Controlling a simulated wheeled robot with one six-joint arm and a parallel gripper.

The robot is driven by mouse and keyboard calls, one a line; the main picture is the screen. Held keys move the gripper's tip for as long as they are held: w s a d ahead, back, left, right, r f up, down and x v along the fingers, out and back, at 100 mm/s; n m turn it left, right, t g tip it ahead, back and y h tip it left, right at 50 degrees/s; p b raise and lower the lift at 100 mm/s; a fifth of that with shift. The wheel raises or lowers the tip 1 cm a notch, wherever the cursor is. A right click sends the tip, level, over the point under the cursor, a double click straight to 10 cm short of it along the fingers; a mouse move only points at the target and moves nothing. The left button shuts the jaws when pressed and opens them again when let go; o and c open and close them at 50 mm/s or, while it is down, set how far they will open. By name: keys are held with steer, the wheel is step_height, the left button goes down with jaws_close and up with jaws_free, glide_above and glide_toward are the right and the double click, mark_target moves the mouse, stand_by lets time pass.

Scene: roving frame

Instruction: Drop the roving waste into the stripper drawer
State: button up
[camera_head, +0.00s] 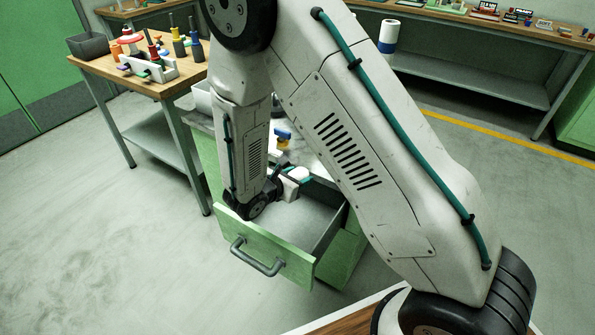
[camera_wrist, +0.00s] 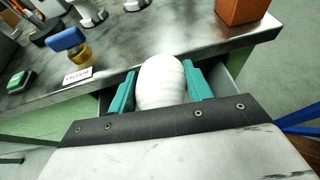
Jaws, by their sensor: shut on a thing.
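The roving waste (camera_wrist: 161,82) is a white, rounded, ridged bundle. In the wrist view my gripper (camera_wrist: 160,88) is shut on it, with a teal finger on each side. In the head view my gripper (camera_head: 298,178) is at the back part of the open drawer, partly hidden by my arm. The stripper drawer (camera_head: 285,258) is pulled out of a green cabinet, with a green front and a dark bar handle. The visible part of its grey interior looks empty. I cannot tell how high the waste is above the drawer floor.
The cabinet's metal top (camera_wrist: 125,60) lies behind the drawer. It bears a blue-topped yellow item (camera_wrist: 72,45), a "VACUUM" label (camera_wrist: 78,75) and an orange block (camera_wrist: 240,10). A wooden table (camera_head: 160,85) with bobbins stands at the left. Floor is clear at the front left.

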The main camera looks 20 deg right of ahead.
steer(key=shift+f, duration=2.2)
steer(key=o, duration=1)
steer(key=v, duration=0.8)
